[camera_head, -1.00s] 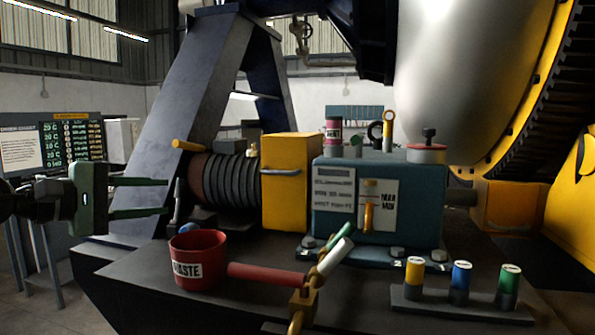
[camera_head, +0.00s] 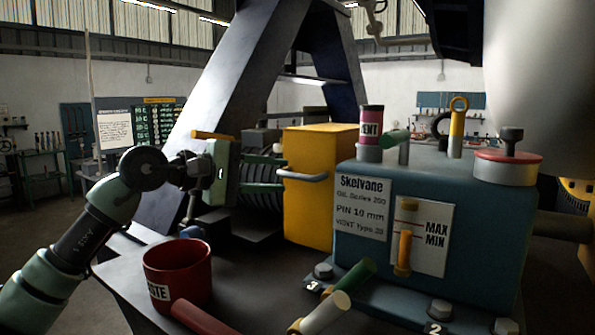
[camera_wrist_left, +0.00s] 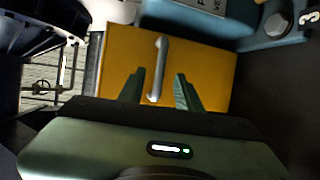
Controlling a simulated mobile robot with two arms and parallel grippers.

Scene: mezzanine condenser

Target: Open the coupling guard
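The coupling guard (camera_head: 320,205) is a yellow box with a grey bar handle (camera_head: 303,175) on its front, and it looks closed. My left gripper (camera_head: 280,175) is in front of the guard, its fingers pointing at the handle. In the left wrist view the guard (camera_wrist_left: 205,58) fills the middle. The open fingers (camera_wrist_left: 159,82) lie on either side of the handle (camera_wrist_left: 158,62), near its lower end; contact cannot be told. My right gripper is not in view.
A teal gearbox (camera_head: 440,215) with labels stands right of the guard. A red waste bin (camera_head: 178,275) stands on the dark base below my left arm. A lever with a yellow end (camera_head: 213,136) is behind the gripper. Ribbed coupling parts show left of the guard.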

